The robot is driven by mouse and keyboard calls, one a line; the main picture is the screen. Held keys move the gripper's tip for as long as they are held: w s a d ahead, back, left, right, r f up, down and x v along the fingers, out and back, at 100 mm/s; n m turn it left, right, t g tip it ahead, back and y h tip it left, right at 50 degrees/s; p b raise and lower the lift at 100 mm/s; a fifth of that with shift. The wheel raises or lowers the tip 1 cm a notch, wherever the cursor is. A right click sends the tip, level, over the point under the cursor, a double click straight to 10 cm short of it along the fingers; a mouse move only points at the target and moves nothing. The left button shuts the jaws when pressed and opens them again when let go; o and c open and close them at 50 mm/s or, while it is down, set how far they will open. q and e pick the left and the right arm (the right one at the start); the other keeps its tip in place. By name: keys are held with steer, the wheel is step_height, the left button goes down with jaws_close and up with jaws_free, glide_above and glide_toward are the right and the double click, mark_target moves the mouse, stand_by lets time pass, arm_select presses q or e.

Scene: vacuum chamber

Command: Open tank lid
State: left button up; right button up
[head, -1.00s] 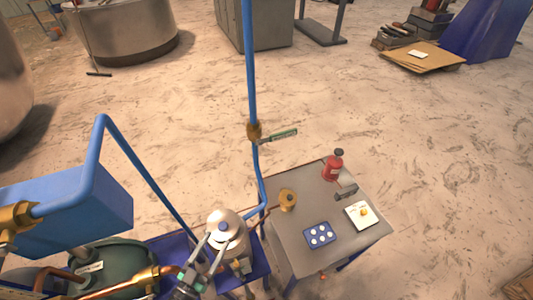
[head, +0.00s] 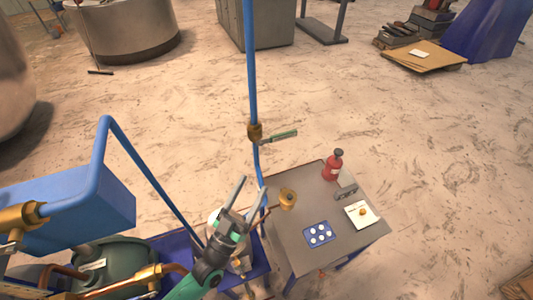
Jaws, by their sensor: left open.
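The small tank with a pale domed lid (head: 213,216) stands on the blue stand at the lower middle of the head view. My left gripper (head: 253,189) is in front of it and hides most of the lid and its top. The gripper's two fingers are spread apart and empty, pointing up and right in the picture. I cannot tell whether it touches the lid. My right gripper is not in view.
A grey table (head: 290,235) on the right holds a red bottle (head: 332,167), a brass piece (head: 288,198) and a blue tray (head: 319,234). Blue piping and a dark green vessel (head: 105,268) crowd the left.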

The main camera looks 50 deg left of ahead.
arm_select(q)
steer(key=w+d+r+t, duration=0.2)
steer(key=w+r+t, duration=0.1)
steer(key=r, duration=1)
steer(key=shift+w+d+r, duration=0.15)
steer(key=shift+w+d, duration=0.05)
steer(key=shift+w, duration=0.05)
steer(key=shift+p, duration=0.3)
